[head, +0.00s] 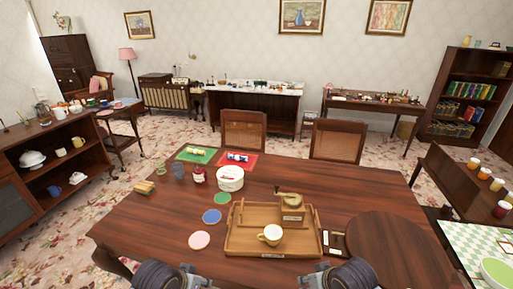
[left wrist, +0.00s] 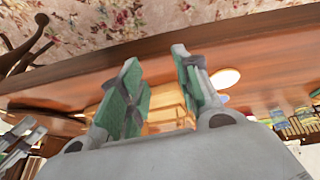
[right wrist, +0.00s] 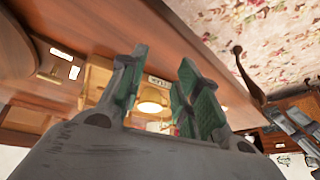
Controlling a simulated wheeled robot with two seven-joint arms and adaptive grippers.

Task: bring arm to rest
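My left gripper (left wrist: 155,75) shows in the left wrist view with its two green-padded fingers apart and nothing between them. My right gripper (right wrist: 163,65) shows in the right wrist view, also with its fingers apart and empty. In the head view, both of my arms come in at the bottom edge, at the near side of the dark wooden table (head: 140,225); the grippers are mostly cut off there. Neither gripper appears to touch anything.
A wooden tray (head: 238,245) on the table holds a pale yellow mug (head: 270,235) and a grinder (head: 291,208). Left of it lie coasters (head: 212,216); right, a round dark board (head: 385,240). Behind stand a white tub (head: 230,179) and a red jar (head: 198,175).

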